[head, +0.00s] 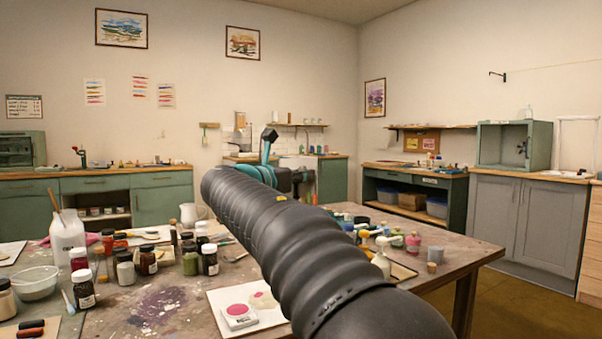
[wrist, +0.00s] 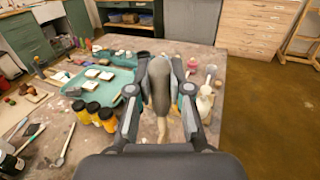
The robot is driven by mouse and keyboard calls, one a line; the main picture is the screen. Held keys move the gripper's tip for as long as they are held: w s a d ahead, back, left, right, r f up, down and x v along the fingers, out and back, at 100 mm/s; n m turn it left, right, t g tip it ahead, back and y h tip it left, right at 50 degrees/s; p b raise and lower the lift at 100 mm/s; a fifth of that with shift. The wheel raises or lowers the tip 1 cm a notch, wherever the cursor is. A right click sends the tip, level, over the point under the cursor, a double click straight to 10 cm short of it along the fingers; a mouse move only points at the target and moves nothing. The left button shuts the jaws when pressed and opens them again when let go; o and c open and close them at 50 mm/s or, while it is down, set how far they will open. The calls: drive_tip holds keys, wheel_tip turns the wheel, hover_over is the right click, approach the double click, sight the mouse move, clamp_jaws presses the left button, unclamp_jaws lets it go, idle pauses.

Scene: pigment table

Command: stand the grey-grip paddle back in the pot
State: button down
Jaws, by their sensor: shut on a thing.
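My gripper (wrist: 160,82) is shut on the grey-grip paddle (wrist: 160,92) in the wrist view. The paddle's rounded grey grip is between the two fingers, and a pale wooden part (wrist: 172,130) shows below it. The paddle is above the worktable; I cannot tell whether its lower end touches anything. In the head view my arm hides most of the gripper and the paddle.
In the wrist view, several yellow jars (wrist: 92,110) and a teal tray (wrist: 100,80) are left of the gripper. A pale bottle (wrist: 205,103) stands close on the right.

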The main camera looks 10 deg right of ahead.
drive_tip(key=shift+f+b, duration=1.3)
drive_tip(key=shift+f, duration=0.1)
drive_tip(key=shift+f+b, duration=1.7)
drive_tip(key=shift+f, duration=1.45)
drive_tip(key=c, duration=1)
unclamp_jaws()
drive_tip(key=shift+s+a, duration=0.1)
drive_tip(key=v, duration=1.1)
drive_tip(key=shift+s+a, duration=0.3)
